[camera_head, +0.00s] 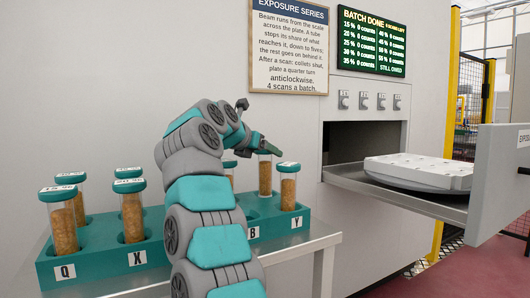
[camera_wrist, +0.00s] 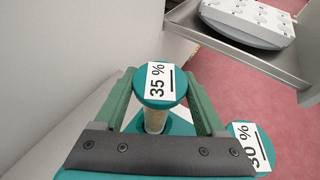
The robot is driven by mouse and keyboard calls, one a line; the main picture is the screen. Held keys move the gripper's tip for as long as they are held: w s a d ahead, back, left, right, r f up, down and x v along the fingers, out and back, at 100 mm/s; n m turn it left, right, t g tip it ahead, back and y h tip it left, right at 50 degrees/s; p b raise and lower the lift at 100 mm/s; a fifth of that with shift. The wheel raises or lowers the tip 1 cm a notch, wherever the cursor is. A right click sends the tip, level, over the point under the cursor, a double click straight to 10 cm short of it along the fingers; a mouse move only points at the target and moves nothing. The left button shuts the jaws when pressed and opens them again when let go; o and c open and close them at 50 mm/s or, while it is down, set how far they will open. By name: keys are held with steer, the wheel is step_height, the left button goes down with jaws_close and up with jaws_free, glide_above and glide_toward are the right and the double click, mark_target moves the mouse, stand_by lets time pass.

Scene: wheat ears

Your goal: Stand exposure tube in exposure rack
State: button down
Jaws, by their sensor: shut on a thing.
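My gripper (camera_head: 268,150) is shut on a clear tube of brown grain (camera_head: 265,178) with a teal cap, near the right end of the teal rack (camera_head: 100,278). The wrist view shows the cap labelled 35 % (camera_wrist: 160,83) between my fingers (camera_wrist: 160,105). The tube is upright; I cannot tell whether its lower end is in a hole or just above the rack. A capped tube (camera_head: 288,188) stands beside it above the label Y; the wrist view shows a neighbouring cap, partly cut off (camera_wrist: 250,145). Several other tubes (camera_head: 132,212) stand in the rack at left.
At right, an open drawer (camera_head: 400,192) holds a white plate (camera_head: 420,170) with round fittings. The rack rests on a light table (camera_head: 300,247) against the wall. My arm hides the middle of the rack. A batch screen (camera_head: 372,42) hangs above.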

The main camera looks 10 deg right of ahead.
steer(key=shift+f+b, duration=0.85)
steer(key=shift+f, duration=0.15)
steer(key=shift+f+b, duration=0.35)
jaws_free()
steer(key=shift+r, duration=0.1)
steer(key=shift+s+a, duration=0.1)
